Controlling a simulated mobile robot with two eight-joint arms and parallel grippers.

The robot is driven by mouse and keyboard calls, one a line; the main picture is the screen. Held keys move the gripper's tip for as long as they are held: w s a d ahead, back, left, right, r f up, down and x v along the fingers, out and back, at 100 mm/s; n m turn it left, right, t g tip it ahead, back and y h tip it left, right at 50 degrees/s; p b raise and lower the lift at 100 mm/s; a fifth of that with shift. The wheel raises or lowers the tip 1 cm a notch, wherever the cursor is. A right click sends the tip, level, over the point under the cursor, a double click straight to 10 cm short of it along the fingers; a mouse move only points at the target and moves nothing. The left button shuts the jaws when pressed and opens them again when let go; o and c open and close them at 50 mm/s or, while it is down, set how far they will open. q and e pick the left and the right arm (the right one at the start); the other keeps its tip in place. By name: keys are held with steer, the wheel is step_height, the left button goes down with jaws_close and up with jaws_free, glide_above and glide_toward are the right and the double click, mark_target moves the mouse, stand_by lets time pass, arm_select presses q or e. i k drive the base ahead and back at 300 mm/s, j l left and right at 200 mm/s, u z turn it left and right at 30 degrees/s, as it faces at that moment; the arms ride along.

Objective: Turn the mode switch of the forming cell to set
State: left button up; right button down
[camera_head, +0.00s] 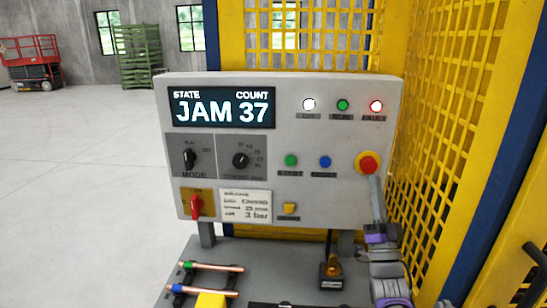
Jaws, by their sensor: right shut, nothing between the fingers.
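The mode switch (190,158) is a black rotary knob on a dark grey plate at the left of the forming cell's control panel (290,110). It is labelled MODE, with small labels above it; its exact pointing is hard to read, but it looks turned up and to the left. My right gripper (375,186) is shut and empty, in front of the panel's lower right side. It is just below the red stop button (369,164), well right of the mode switch; I cannot tell whether it touches the panel. My left gripper is out of view.
The display (222,107) reads JAM 37. A second knob (241,160), green (291,160) and blue (325,161) buttons and a red-handled switch (196,206) are nearby. Copper tubes (212,266) lie below. Yellow mesh guarding (450,120) stands at right; the floor left is clear.

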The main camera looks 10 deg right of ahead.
mark_target(190, 156)
steer(key=i+j, duration=0.1)
steer(key=j, duration=0.8)
steer(key=i+j+u, duration=0.1)
steer(key=j, duration=0.3)
steer(key=i, duration=0.05)
